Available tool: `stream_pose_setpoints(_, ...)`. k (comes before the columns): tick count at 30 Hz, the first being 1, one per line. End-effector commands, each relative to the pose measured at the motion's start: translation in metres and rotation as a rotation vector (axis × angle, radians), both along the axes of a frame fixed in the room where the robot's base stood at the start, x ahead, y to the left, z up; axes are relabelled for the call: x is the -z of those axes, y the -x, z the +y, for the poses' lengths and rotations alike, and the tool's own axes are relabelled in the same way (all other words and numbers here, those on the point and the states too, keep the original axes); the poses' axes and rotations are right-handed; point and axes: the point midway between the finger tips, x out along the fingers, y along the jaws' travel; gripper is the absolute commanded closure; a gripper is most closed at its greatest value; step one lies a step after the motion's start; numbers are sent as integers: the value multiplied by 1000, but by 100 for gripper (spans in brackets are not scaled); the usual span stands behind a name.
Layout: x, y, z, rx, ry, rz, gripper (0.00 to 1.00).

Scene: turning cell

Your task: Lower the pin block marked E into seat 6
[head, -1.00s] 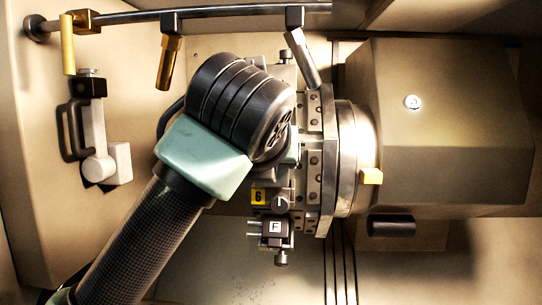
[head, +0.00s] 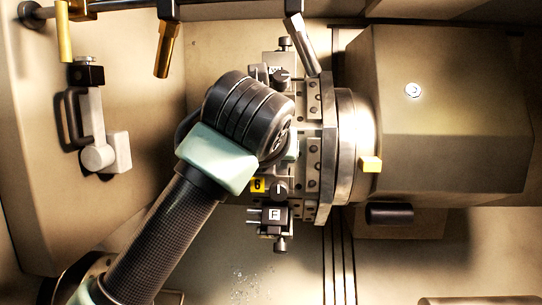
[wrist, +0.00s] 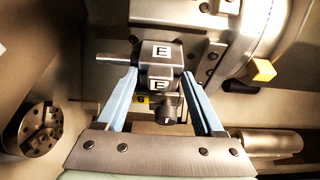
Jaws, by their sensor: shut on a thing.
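In the wrist view my gripper (wrist: 162,78) is shut on the dark pin block marked E (wrist: 174,62). White E labels show on two of its faces, and a metal pin sticks out to the left. The yellow seat 6 label (wrist: 141,99) shows just below the block, partly hidden, beside a dark knob (wrist: 168,110). In the head view the yellow 6 label (head: 258,185) is on the turret, just below my wrist. My wrist hides the jaws and block there, so I cannot tell whether the block touches the seat.
A block marked F (head: 274,214) sits below the 6 label. Another block (head: 277,74) is on the turret's upper part. A large housing (head: 450,110) stands right. Nozzles (head: 166,50) hang above. In the wrist view a chuck (wrist: 41,130) is at left.

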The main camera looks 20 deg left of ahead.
Motion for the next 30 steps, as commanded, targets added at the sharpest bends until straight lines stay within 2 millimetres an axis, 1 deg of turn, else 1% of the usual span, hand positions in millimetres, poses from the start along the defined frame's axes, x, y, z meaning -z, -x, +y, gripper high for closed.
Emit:
stream_pose_setpoints(1, -5, 0, 0, 1, -5, -14, 100)
stream_pose_setpoints(12, -5, 0, 0, 1, -5, -14, 100)
stream_pose_setpoints(30, 1, 1, 0, 1, -5, -14, 100)
